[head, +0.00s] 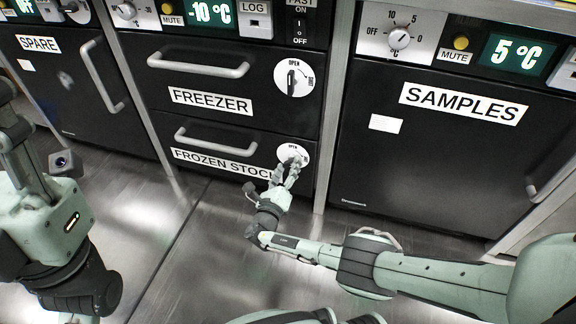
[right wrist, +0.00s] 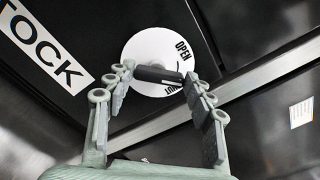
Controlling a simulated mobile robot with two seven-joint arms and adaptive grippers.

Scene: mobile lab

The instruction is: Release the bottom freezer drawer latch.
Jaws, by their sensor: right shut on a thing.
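The bottom freezer drawer (head: 225,165), labelled FROZEN STOCK, is a closed black front with a grey bar handle (head: 222,143). Its latch is a round white dial (head: 284,151) with a dark turning bar at the drawer's right end. My right gripper (head: 290,164) is shut on this bar, a fingertip at each end. My left gripper (head: 12,128) is at the left edge, partly cut off, away from the drawer.
Above is the FREEZER drawer (head: 232,82) with its own handle and latch dial (head: 293,78). The SAMPLES door (head: 440,150) stands to the right and the SPARE door (head: 70,95) to the left. The metal floor (head: 200,250) in front is clear.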

